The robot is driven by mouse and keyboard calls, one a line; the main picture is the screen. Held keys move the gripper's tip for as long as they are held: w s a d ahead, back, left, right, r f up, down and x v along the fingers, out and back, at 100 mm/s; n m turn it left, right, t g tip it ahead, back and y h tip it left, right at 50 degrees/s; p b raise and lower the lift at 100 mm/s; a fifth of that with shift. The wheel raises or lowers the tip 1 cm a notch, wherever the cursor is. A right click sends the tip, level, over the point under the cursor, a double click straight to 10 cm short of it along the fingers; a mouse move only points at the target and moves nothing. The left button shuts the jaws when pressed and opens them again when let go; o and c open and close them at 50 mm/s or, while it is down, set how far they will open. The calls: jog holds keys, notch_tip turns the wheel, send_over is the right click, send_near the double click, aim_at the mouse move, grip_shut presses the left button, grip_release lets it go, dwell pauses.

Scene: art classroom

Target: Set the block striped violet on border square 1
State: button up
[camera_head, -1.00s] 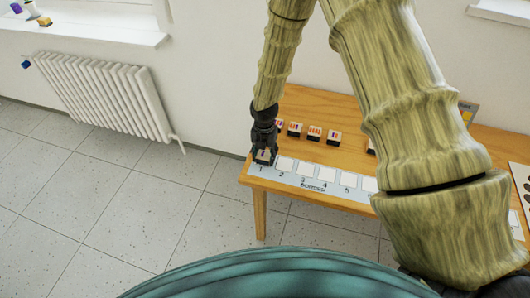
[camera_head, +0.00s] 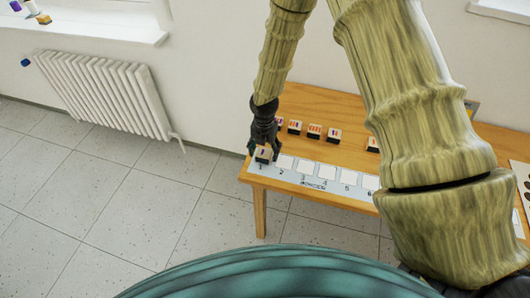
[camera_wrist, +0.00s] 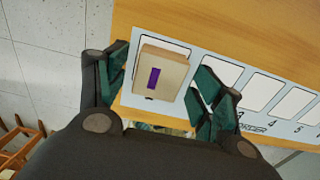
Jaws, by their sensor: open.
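The block striped violet (camera_wrist: 168,73) has a pale wooden top with one violet bar. It rests on border square 1 at the left end of the white strip (camera_head: 311,180), and it also shows in the head view (camera_head: 263,155). A white margin of square 1 (camera_wrist: 180,47) shows beyond the block in the wrist view. My gripper (camera_wrist: 163,85) is open, with one dark green finger on each side of the block and visible gaps between fingers and block. In the head view my gripper (camera_head: 264,150) is low over the strip's left end.
Several striped blocks stand in a row behind the strip, among them one block (camera_head: 314,131) and another block (camera_head: 334,135). Other white squares, such as square 2 (camera_head: 284,162), are empty. The wooden table (camera_head: 300,103) ends close to the left of my gripper. A radiator (camera_head: 105,95) stands by the wall.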

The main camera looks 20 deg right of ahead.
aim_at(264, 152)
notch_tip(264, 152, up, 11)
jog(key=b, duration=0.3)
dwell(0.4)
